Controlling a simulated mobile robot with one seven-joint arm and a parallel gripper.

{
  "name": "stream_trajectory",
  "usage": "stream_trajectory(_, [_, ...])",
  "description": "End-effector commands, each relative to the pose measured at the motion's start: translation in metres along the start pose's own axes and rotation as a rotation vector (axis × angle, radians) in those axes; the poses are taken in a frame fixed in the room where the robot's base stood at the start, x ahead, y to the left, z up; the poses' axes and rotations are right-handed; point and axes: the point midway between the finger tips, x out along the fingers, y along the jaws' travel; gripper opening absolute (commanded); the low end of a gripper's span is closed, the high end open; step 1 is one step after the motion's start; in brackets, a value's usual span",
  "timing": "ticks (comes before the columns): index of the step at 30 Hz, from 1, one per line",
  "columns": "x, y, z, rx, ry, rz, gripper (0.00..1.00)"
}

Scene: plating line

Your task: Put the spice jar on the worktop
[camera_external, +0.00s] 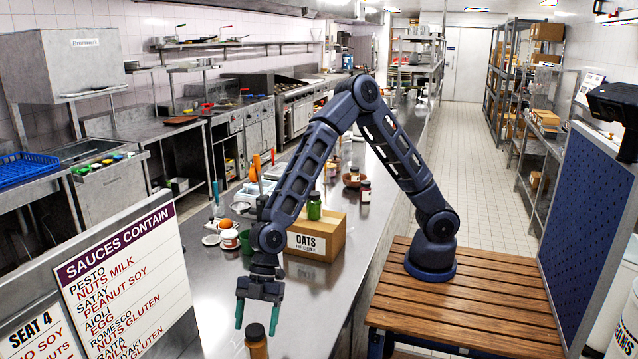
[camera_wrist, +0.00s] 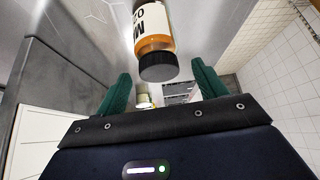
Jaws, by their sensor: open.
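A jar with orange-brown contents and a black lid (camera_external: 257,343) is at the bottom edge of the external view, cut off there, over the near part of the steel worktop (camera_external: 215,290). My gripper (camera_external: 257,318) is open and points down, with its green fingers just above and around the lid's position in the picture. In the wrist view the same-looking jar (camera_wrist: 153,30) has a white label, only partly readable. Its black lid faces my open, empty gripper (camera_wrist: 162,82), beyond the fingertips and roughly between them. Whether the jar's base touches the worktop is hidden.
A cardboard box marked OATS (camera_external: 316,238) stands behind my gripper, with a green-filled jar (camera_external: 314,207) at it. A red-and-white tub (camera_external: 229,239) and a green cup (camera_external: 246,242) stand to its left. Another dark-lidded jar (camera_external: 365,191) is farther back. A sauces sign (camera_external: 122,285) rises at front left.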

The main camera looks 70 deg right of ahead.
Motion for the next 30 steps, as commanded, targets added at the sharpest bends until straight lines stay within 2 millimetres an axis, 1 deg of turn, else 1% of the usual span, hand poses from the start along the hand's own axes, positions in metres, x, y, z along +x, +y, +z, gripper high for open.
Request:
stream_trajectory(1, [-0.01, 0.002, 0.0, 0.001, 0.001, 0.004, 0.71])
stream_trajectory(6, [-0.038, 0.001, 0.0, 0.0, 0.001, 0.004, 0.71])
stream_trajectory(10, [-0.057, 0.001, 0.0, 0.001, 0.0, 0.003, 0.71])
stream_trajectory(15, [-0.073, 0.001, 0.0, 0.001, 0.0, 0.002, 0.71])
stream_trajectory(21, [-0.08, 0.0, 0.0, 0.0, 0.0, 0.001, 0.71])
stream_trajectory(27, [-0.081, 0.0, 0.0, 0.0, 0.0, 0.001, 0.71])
stream_trajectory(30, [-0.085, 0.002, 0.004, 0.008, -0.009, 0.009, 0.71])
